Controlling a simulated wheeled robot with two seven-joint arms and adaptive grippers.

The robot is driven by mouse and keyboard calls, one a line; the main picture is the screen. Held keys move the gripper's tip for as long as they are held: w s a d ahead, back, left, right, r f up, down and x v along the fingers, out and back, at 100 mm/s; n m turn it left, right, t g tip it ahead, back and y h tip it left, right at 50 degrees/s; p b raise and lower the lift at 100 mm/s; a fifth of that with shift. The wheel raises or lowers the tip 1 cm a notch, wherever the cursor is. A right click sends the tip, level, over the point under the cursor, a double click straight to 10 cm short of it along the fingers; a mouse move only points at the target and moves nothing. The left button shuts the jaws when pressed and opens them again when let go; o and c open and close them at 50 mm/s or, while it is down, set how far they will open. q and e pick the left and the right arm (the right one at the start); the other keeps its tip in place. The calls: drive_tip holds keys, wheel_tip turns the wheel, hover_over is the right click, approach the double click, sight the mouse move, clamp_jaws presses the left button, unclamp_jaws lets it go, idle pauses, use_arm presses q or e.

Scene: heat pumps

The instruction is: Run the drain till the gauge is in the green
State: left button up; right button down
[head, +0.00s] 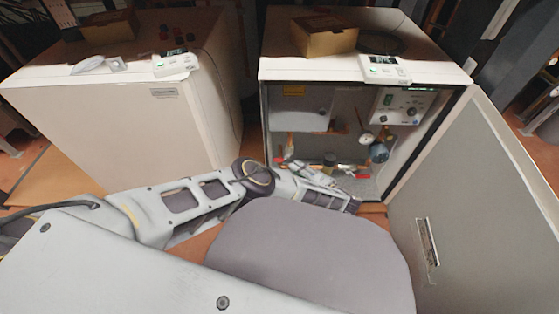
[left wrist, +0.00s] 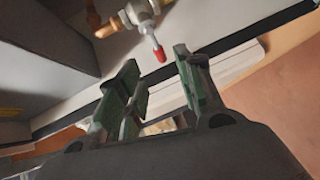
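The open heat pump cabinet (head: 462,78) stands at centre right in the head view. Inside it hangs a small round gauge (head: 367,139), too small to read or to tell its needle's colour zone. Red handles show low in the cabinet, partly hidden by my left arm. In the left wrist view a brass valve (left wrist: 136,13) has a lever with a red tip (left wrist: 160,54). My left gripper (head: 300,170) is at the cabinet's low front. Its fingers (left wrist: 158,75) are open and empty, with the red tip just beyond the gap between them, apart from both. My right gripper is not in view.
The cabinet's door (head: 480,190) stands open at the right. A closed white unit (head: 120,110) stands at the left. A cardboard box (head: 324,38) and a white controller (head: 384,68) lie on the open cabinet. A blue part (head: 379,152) sits below the gauge.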

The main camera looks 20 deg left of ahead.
sight(282, 161)
use_arm(q)
drive_tip(key=shift+b+x, duration=0.85)
drive_tip(key=shift+x, duration=4.15)
drive_tip(key=shift+r, duration=0.1)
clamp_jaws()
